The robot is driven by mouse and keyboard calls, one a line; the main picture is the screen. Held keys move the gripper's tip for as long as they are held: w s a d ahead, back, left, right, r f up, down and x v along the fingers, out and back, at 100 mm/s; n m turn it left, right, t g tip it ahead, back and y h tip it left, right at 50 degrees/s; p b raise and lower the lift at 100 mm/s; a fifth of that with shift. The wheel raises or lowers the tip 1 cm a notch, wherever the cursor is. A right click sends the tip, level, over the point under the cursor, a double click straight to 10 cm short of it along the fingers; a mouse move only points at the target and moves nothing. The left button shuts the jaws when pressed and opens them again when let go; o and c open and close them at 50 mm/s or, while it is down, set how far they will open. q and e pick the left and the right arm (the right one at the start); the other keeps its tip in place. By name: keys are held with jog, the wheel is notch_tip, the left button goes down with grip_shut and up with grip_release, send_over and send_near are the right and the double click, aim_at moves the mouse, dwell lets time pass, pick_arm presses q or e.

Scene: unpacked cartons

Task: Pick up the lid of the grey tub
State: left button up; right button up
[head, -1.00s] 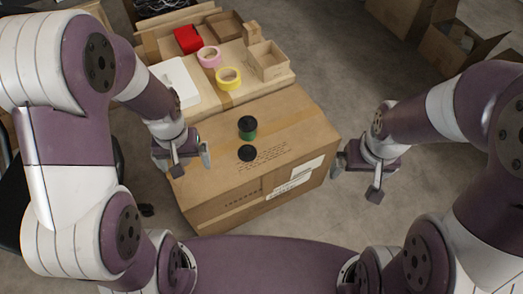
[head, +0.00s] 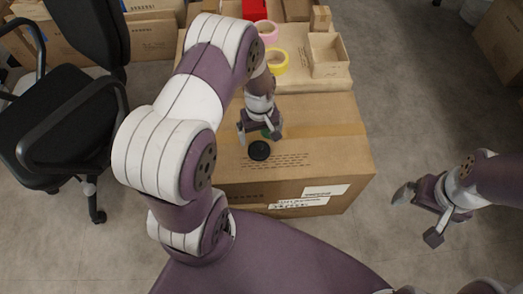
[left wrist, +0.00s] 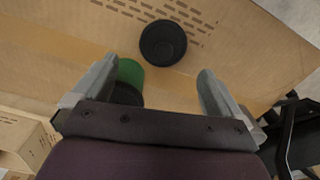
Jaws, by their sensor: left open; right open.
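A dark, nearly black round piece (head: 259,151) lies on the big carton; it also shows in the left wrist view (left wrist: 163,43). I cannot tell whether it is a loose lid or a lidded tub. A green cylinder (left wrist: 131,73) with a black top (left wrist: 126,94) stands beside it, mostly hidden by my left gripper in the head view. No tub shows clearly grey. My left gripper (head: 260,133) is open above the carton, its fingers (left wrist: 158,72) apart and empty, close to both pieces. My right gripper (head: 418,215) is open and empty, right of the carton.
The big closed carton (head: 330,160) carries both pieces. Behind it a surface holds a pink tape roll (head: 266,33), a yellow tape roll (head: 275,62) and an open small box (head: 327,55). A black office chair (head: 65,125) stands left.

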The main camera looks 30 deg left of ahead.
aim_at(259, 145)
pick_arm(q)
jog(key=shift+s+f+b, duration=0.1)
jog(key=shift+f+b, duration=0.2)
jog(key=shift+f, duration=0.6)
notch_tip(259, 145, down, 4)
jog(key=shift+s+f+b, duration=0.15)
jog(key=shift+f+b, duration=0.05)
jog(key=shift+b, duration=0.95)
jog(key=c, duration=1)
jog(key=shift+o, duration=0.2)
jog(key=shift+r, duration=0.1)
